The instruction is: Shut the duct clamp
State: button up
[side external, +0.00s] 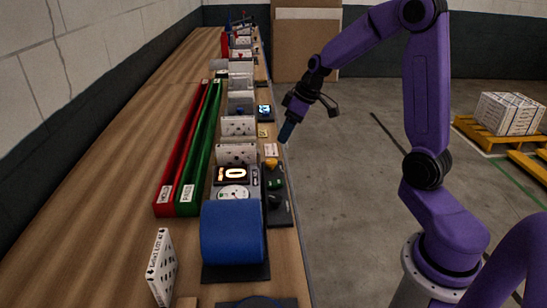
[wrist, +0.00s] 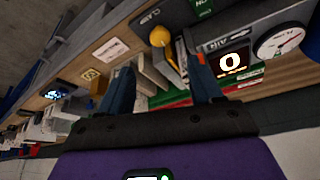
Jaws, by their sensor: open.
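My gripper (side external: 288,130) is at the right edge of the bench in the side view, past the far end of a dark panel. In the wrist view my gripper (wrist: 160,85) shows two blue fingers set apart, with nothing held between them. A yellow knob (wrist: 160,37) lies beyond the fingertips, near a grey piece; a yellow part also shows on the panel in the side view (side external: 271,163).
A display reading 0 (side external: 231,173) and a dial gauge (side external: 233,192) stand behind a large blue drum (side external: 232,232). Long red (side external: 182,150) and green (side external: 198,150) trays run along the bench (side external: 110,130). Boxed filters line its right side.

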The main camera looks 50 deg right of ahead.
aim_at(272, 161)
jog(key=x, duration=1.1)
jog(key=shift+w+f, duration=0.2)
jog(key=c, duration=1)
